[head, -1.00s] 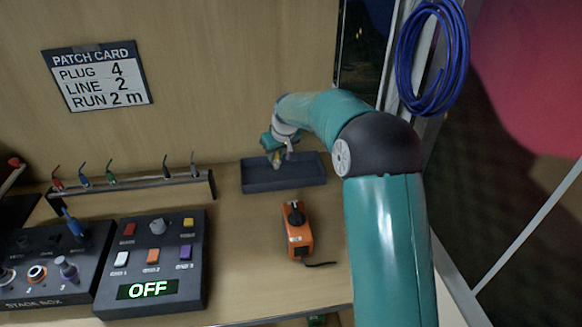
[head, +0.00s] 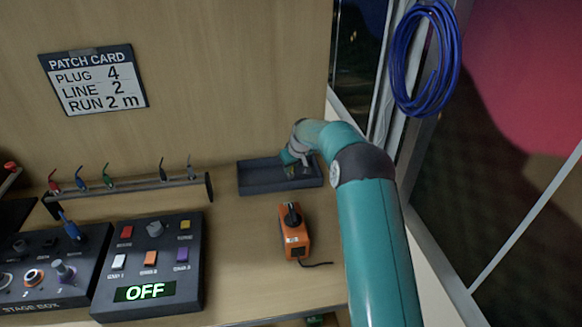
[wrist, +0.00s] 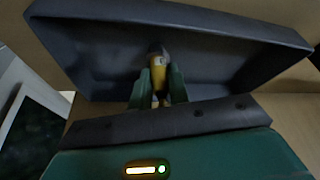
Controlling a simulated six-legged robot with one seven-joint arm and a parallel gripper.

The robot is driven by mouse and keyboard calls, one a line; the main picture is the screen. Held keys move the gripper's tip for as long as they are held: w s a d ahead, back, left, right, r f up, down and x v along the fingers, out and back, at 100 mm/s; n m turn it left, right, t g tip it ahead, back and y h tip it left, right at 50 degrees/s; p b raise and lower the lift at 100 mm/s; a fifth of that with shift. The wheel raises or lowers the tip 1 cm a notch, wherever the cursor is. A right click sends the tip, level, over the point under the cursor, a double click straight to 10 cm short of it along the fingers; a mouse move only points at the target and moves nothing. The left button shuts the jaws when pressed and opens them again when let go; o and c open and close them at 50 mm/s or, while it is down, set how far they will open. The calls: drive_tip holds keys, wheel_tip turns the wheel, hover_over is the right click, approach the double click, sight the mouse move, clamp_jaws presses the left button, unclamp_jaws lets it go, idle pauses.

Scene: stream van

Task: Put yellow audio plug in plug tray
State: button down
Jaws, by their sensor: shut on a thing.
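The yellow audio plug (wrist: 160,75) shows in the wrist view, held between the two green fingers of my gripper (wrist: 158,90). The plug's dark end points into the dark grey plug tray (wrist: 225,65). In the head view my gripper (head: 291,170) is over the right half of the tray (head: 255,190), at or below its rim level. I cannot tell whether the plug touches the tray floor. In the head view the plug is too small and too hidden to make out well.
An orange device (head: 295,240) with a black knob and a short cable lies in front of the tray. A rack (head: 140,190) with several coloured plugs stands to the left. The control box (head: 150,265) reads OFF. A blue cable coil (head: 425,60) hangs at the right.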

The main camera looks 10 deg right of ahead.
drive_tip(key=shift+f, duration=0.1)
drive_tip(key=c, duration=1.3)
unclamp_jaws()
drive_tip(key=shift+f, duration=0.1)
drive_tip(key=v, duration=1.2)
drive_tip(key=s+a+r+m+h, duration=0.1)
drive_tip(key=s+r, duration=0.7)
drive_tip(key=s, duration=0.3)
drive_tip(key=s+a+r+m+h, duration=0.1)
drive_tip(key=s+a+r, duration=0.1)
drive_tip(key=s+r, duration=0.7)
drive_tip(key=s+f+m, duration=0.1)
drive_tip(key=s, duration=0.8)
drive_tip(key=s+f+t, duration=0.1)
drive_tip(key=s, duration=0.7)
drive_tip(key=s+f+m, duration=0.1)
drive_tip(key=s, duration=0.8)
drive_tip(key=shift+s+d+f+m, duration=0.2)
drive_tip(key=shift+s+d+m, duration=0.1)
drive_tip(key=shift+d, duration=0.1)
